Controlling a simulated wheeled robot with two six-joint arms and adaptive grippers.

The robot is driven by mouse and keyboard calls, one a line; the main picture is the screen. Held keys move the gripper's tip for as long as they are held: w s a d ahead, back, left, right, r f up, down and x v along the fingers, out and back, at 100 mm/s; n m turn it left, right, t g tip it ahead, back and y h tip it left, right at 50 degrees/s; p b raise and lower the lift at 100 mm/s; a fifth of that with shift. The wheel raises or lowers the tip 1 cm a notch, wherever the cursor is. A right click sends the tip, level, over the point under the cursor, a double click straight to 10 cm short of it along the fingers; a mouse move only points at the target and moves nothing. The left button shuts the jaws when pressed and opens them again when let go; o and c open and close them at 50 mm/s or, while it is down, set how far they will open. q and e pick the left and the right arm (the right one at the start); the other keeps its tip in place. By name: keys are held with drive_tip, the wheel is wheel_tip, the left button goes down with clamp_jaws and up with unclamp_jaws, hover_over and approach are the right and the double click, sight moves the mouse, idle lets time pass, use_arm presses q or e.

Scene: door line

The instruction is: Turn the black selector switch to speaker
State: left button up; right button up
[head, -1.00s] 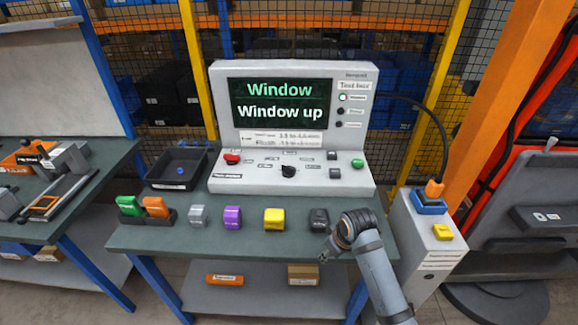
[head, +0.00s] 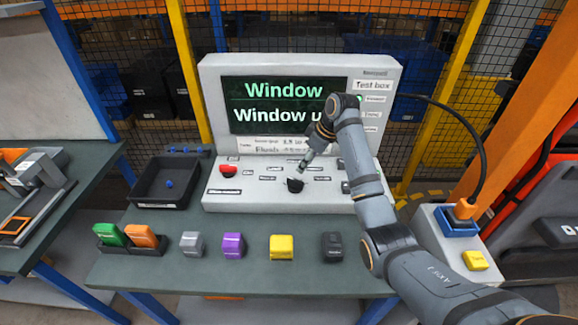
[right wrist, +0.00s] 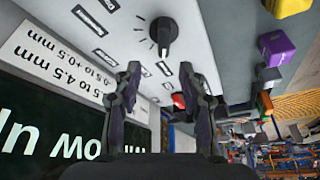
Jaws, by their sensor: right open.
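The black selector switch (head: 295,185) is a round knob on the sloped panel of the white test box (head: 222,190), with small labels around it. The right wrist view shows the knob (right wrist: 164,30) with a white pointer mark, just beyond my fingertips. Too little shows to read which label it points at. My right gripper (head: 305,163) is over the panel, just above and behind the knob in the head view. In the right wrist view the right gripper (right wrist: 160,75) is open, its fingers apart and empty. My left gripper is not in view.
The screen (head: 285,105) reads "Window" and "Window up", partly covered by my right arm. A red button (head: 226,169) sits on the panel's left. Several coloured blocks, including a yellow one (head: 281,247), stand along the front. A black tray (head: 160,184) is at left.

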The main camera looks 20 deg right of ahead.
sight(295, 180)
drive_tip(key=shift+s+a+f+p, duration=0.15)
drive_tip(key=shift+a+f+p, duration=0.15)
drive_tip(key=shift+f, duration=0.2)
drive_tip(key=shift+s+a+f+p, duration=0.15)
drive_tip(key=shift+a+f, duration=0.1)
drive_tip(key=shift+f, duration=0.25)
drive_tip(key=shift+x, duration=1.15)
drive_tip(key=x, duration=0.4)
drive_tip(key=shift+w+d+p, duration=0.1)
drive_tip(key=shift+w+p, duration=0.25)
drive_tip(key=shift+f, duration=0.4)
drive_tip(key=shift+c, duration=0.8)
drive_tip(key=c, duration=0.7)
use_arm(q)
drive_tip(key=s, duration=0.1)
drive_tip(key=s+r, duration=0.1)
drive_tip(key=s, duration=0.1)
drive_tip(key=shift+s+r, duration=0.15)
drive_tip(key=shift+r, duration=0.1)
use_arm(e)
clamp_jaws()
